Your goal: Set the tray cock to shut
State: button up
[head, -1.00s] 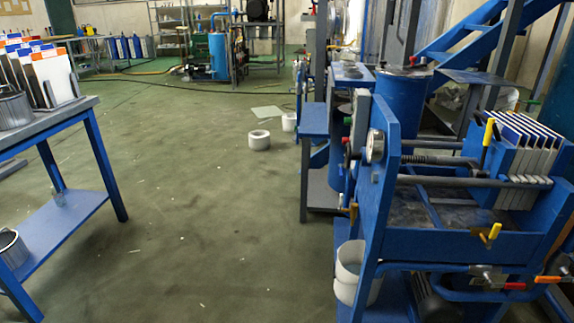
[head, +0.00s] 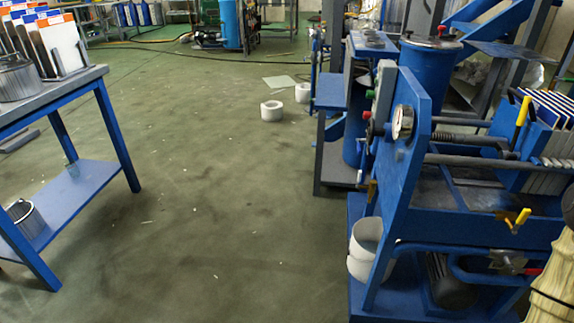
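A small brass cock with a yellow handle (head: 518,218) sits on the front rail below the tray of the blue filter press (head: 455,230) at the right. Its handle stands up at a slant, leaning right. I cannot tell from this view whether it is open or shut. A second, longer yellow handle (head: 523,110) stands nearly upright higher on the press, beside the white plates (head: 548,140). No label shows which of them is the tray cock. My gripper is not in view.
A red-handled valve (head: 530,271) sits low on the press. A white bucket (head: 366,250) stands at its left end, under a pressure gauge (head: 403,122). A blue table (head: 75,205) stands at the left. The green floor between is mostly clear, with white rings (head: 271,111) farther back.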

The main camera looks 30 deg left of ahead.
aim_at(360, 172)
jog(key=u, duration=1.2)
jog(key=i, duration=1)
jog(key=z, duration=0.05)
